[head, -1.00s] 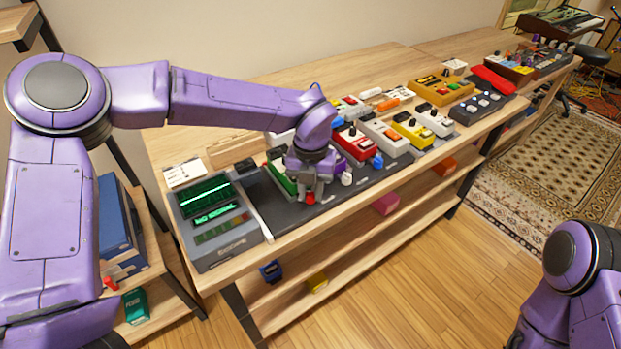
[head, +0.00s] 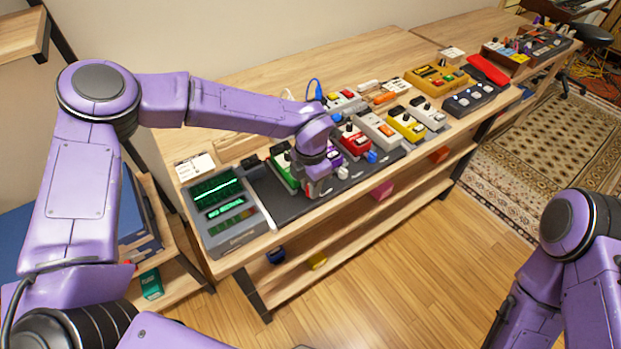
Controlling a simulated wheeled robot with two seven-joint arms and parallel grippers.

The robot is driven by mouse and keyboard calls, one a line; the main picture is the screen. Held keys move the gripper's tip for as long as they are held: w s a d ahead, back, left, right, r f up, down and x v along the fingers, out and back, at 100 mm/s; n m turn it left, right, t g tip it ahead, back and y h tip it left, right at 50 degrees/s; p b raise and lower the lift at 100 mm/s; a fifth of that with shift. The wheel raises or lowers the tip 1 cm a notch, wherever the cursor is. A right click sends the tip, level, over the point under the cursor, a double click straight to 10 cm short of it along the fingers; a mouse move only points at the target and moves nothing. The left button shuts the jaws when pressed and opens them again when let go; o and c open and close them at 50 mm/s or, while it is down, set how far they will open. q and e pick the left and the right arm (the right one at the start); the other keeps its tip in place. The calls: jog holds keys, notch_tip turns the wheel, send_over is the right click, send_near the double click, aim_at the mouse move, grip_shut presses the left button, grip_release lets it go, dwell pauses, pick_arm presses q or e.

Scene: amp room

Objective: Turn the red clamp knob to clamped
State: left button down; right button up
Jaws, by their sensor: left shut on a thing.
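My left gripper (head: 320,189) points down at the front of the dark pedalboard (head: 283,206), beside the green pedal (head: 283,172). It is shut on the red clamp knob, which the fingers and wrist hide in the head view now. The knob's turn position cannot be seen. A grey tester (head: 226,216) with a lit green screen stands left of the board; its text is too small to read surely. My right arm shows at the lower right, but its gripper is out of view.
A white knob (head: 343,173) and a blue knob (head: 371,156) sit just right of my left gripper. Red (head: 352,142) and yellow (head: 406,127) pedals stand behind them. A white card (head: 195,166) lies behind the tester. The floor before the bench is clear.

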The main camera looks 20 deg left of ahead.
pick_arm(q)
jog(key=shift+w+r+m, duration=0.1)
jog(key=shift+m, duration=0.2)
jog(key=c, duration=0.9)
grip_release()
jog(key=shift+c, duration=0.2)
notch_tip(320, 180, up, 8)
jog(key=p, duration=0.7)
jog(key=shift+r+p, duration=0.15)
jog(key=shift+p, duration=0.2)
